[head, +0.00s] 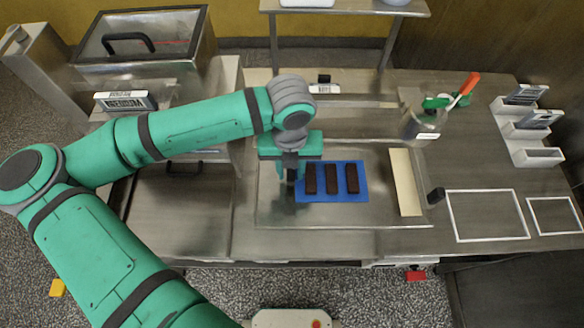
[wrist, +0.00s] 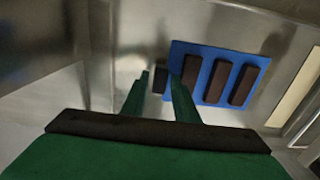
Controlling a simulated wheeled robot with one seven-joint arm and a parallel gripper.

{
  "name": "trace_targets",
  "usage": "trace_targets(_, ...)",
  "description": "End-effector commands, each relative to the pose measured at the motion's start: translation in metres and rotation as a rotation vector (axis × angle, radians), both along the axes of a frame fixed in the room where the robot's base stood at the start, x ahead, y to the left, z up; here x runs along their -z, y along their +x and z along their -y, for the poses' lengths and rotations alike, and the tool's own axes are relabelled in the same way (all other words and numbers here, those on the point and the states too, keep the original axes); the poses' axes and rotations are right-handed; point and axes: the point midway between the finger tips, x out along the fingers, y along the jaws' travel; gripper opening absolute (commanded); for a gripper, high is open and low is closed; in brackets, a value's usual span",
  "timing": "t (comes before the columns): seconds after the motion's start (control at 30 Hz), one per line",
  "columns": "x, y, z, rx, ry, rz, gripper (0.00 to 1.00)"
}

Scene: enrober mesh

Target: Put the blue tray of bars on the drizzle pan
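The blue tray (head: 360,172) is flat, with three dark brown bars on it. It lies within the outline of a wide, shallow metal pan (head: 385,212); I cannot tell if this is the drizzle pan. The tray also shows in the wrist view (wrist: 215,88), right of my fingers. My gripper (wrist: 157,80) is low at the tray's left edge, its two green fingers apart. A small dark block (wrist: 160,79) shows between the fingertips, beside the tray, with a gap to the left finger. In the head view my gripper (head: 290,178) partly hides that edge.
A cream strip (head: 405,182) lies right of the tray. A clear container (head: 420,122) with colored-handled tools stands behind it. White outlines (head: 487,214) mark bare counter at right. A lidded metal box (head: 140,48) is at back left; a raised shelf (head: 345,10) is behind.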

Motion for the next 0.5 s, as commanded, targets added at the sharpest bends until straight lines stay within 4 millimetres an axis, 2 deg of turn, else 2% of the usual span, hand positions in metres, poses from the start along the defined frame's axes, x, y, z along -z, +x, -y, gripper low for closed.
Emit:
trace_targets(0.37, -0.002, 0.000, 0.003, 0.006, 0.000, 0.000, 0.36)
trace_targets(0.5, -0.016, 0.001, 0.003, 0.006, 0.000, 0.003, 0.36)
